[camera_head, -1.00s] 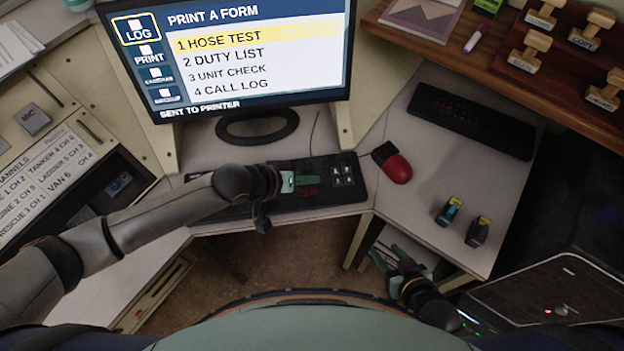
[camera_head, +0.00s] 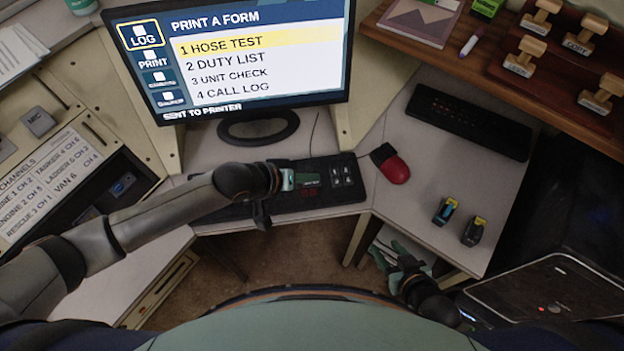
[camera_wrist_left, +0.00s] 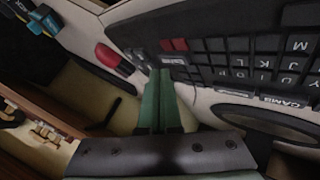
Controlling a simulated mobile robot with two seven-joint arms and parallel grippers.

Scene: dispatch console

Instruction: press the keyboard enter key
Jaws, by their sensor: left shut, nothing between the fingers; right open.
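The black keyboard (camera_head: 341,192) lies on the desk below the monitor. My left gripper (camera_head: 312,181) is shut and empty over the right part of the keyboard. In the left wrist view, its green fingertips (camera_wrist_left: 160,74) are right beside a dark key with a white label (camera_wrist_left: 173,60), probably the enter key; I cannot tell whether they touch it. Red keys (camera_wrist_left: 174,44) sit just past that key. My arm hides the keyboard's left part in the head view. My right gripper (camera_head: 385,258) is open and empty, low below the desk edge.
The monitor (camera_head: 235,60) shows "PRINT A FORM", with "1 HOSE TEST" highlighted and "SENT TO PRINTER" below. Two small dark objects (camera_head: 445,211) stand on the right desk, near a black bar-shaped device (camera_head: 468,120).

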